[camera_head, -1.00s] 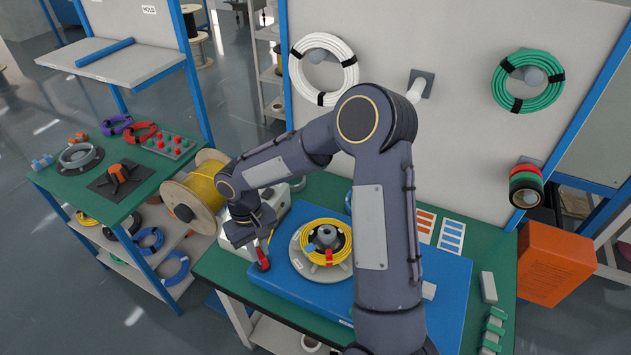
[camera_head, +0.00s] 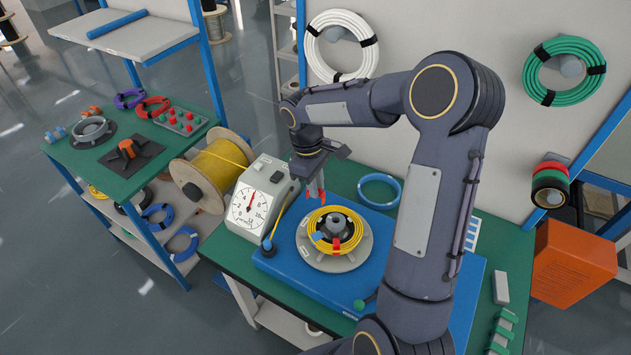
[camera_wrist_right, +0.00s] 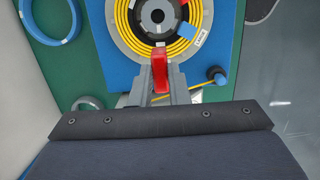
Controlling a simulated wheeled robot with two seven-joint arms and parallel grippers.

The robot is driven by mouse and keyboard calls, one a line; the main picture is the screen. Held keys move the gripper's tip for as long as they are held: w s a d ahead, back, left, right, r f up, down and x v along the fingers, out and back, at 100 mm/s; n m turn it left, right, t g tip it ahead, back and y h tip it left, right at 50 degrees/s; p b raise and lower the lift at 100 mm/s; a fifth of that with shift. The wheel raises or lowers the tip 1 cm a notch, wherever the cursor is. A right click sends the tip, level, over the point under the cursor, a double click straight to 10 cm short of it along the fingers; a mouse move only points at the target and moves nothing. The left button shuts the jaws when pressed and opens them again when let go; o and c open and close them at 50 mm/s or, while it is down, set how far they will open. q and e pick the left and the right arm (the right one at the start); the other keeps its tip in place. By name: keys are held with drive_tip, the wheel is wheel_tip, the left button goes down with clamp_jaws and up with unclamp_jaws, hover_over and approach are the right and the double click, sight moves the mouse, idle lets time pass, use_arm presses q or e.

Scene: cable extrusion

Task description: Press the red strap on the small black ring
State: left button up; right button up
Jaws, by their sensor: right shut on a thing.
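My right gripper (camera_head: 314,190) is shut on a red strap (camera_wrist_right: 160,75), which points down between its fingers. It hangs above the far edge of a yellow cable coil (camera_head: 318,217) on a round grey plate (camera_head: 345,262). In the right wrist view the strap's far end overlaps the coil's near edge; whether it touches cannot be told. A small black ring (camera_wrist_right: 157,16) shows at the hub in the coil's middle. A blue strap (camera_head: 317,236) and another red strap (camera_head: 335,243) sit on the coil. My left gripper is not in view.
A white dial gauge (camera_head: 250,208) stands left of the blue board (camera_head: 285,262). A blue cable ring (camera_head: 379,190) lies behind the coil.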

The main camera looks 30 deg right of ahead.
drive_tip(key=b, duration=0.4)
hover_over(317, 216)
drive_tip(key=shift+w+f, duration=0.2)
drive_tip(key=shift+f, duration=2.95)
drive_tip(key=shift+f, duration=0.1)
drive_tip(key=shift+f+b, duration=1.2)
drive_tip(key=shift+f, duration=0.2)
drive_tip(key=shift+f+b, duration=0.35)
drive_tip(key=shift+f, duration=0.2)
drive_tip(key=o, duration=0.9)
drive_tip(key=shift+c, duration=0.2)
drive_tip(key=shift+r+p, duration=3.1)
drive_tip(key=shift+r, duration=0.95)
